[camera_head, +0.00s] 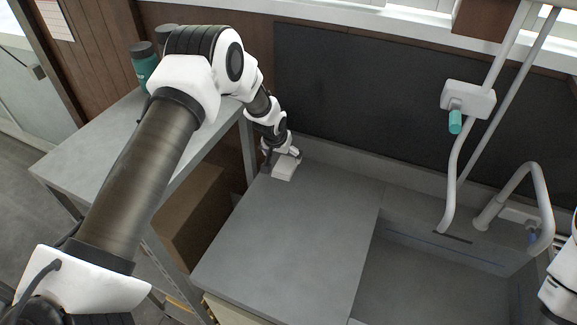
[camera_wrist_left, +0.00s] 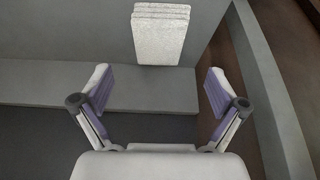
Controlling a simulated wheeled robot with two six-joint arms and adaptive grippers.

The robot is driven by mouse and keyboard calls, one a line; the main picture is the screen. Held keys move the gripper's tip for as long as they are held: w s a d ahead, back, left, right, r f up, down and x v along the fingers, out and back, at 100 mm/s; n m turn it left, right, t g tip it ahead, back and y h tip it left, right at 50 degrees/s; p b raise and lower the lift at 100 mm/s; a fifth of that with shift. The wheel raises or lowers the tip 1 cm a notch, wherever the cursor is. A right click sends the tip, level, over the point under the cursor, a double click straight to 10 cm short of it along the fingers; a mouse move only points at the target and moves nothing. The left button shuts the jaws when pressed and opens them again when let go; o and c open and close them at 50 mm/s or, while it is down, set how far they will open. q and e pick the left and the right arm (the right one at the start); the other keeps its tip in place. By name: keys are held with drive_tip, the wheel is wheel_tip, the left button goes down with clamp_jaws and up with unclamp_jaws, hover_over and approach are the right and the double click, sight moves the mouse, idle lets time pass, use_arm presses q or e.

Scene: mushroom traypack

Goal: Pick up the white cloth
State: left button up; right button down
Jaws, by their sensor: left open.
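The white cloth (camera_head: 283,172) lies at the back left corner of the grey counter (camera_head: 290,240). In the left wrist view it is a folded, speckled white stack (camera_wrist_left: 160,38) with layered edges, at the top centre. My left gripper (camera_head: 281,156) is right by the cloth in the head view and partly covers it. In the left wrist view the left gripper (camera_wrist_left: 157,88) is open, its two purple-padded fingers wide apart with nothing between them. The cloth shows beyond the fingertips, apart from them. My right gripper is not in view.
A sink (camera_head: 430,285) with a curved faucet (camera_head: 540,205) is right of the counter. A grey side table (camera_head: 90,150) with dark-lidded bottles (camera_head: 145,65) stands at left. A dark panel (camera_head: 360,100) backs the counter. The counter's middle is clear.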

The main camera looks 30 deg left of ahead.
sight(285, 164)
use_arm(q)
wheel_tip(285, 164, down, 2)
drive_tip(key=shift+s+b, duration=0.15)
drive_tip(key=shift+b, duration=0.75)
drive_tip(key=b+x, duration=0.1)
drive_tip(key=x, duration=0.1)
drive_tip(key=b+x, duration=0.2)
drive_tip(key=x, duration=0.1)
drive_tip(key=shift+w+a+r, duration=0.1)
drive_tip(key=shift+w+r, duration=0.05)
drive_tip(key=shift+w, duration=0.2)
drive_tip(key=shift+r, duration=0.2)
drive_tip(key=shift+s+r, duration=0.3)
drive_tip(key=shift+r, duration=0.05)
drive_tip(key=shift+w+f, duration=0.2)
drive_tip(key=shift+f, duration=0.25)
drive_tip(key=shift+s+r, duration=0.1)
drive_tip(key=c, duration=1.1)
